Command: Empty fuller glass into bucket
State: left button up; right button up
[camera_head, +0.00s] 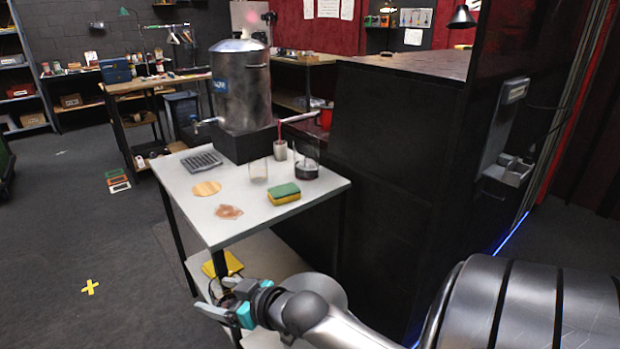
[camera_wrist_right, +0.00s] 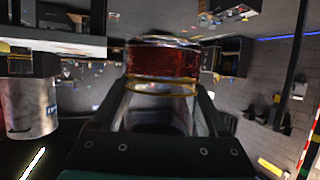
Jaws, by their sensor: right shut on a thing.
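My right gripper (camera_head: 234,302) is low beside the front of the white cart. In the right wrist view, its two fingers (camera_wrist_right: 165,112) are shut on a clear glass (camera_wrist_right: 162,85) with dark red-brown liquid in it. This glass is hard to make out in the head view. Another clear glass (camera_head: 258,171), with a little brownish content low in it, stands on the cart top. My left gripper is not in view. I cannot make out a bucket with certainty; a red object (camera_head: 327,117) shows partly behind the cart.
The white cart top (camera_head: 240,228) holds a metal urn (camera_head: 241,88), a sponge (camera_head: 284,193), a brown spill (camera_head: 229,211), a round coaster (camera_head: 205,188) and a dark-based clear vessel (camera_head: 306,169). A yellow item (camera_head: 222,264) lies on its lower shelf. A black cabinet (camera_head: 385,150) stands right.

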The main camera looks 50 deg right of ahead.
pick_arm(q)
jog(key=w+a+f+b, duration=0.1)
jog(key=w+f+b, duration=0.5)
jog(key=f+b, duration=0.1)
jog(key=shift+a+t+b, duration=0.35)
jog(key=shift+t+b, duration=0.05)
jog(key=shift+b, duration=0.4)
pick_arm(e)
jog(key=w+d+f+m+h, duration=0.2)
jog(key=d+f, duration=0.5)
jog(key=f, duration=0.4)
jog(key=w+d+f+m+h, duration=0.2)
jog(key=w+d+f, duration=0.1)
jog(key=d+f, duration=0.4)
jog(key=shift+d+f+h, duration=0.35)
jog(key=shift+f+h, duration=0.05)
jog(key=shift+f, duration=1.5)
jog(key=shift+a, duration=0.1)
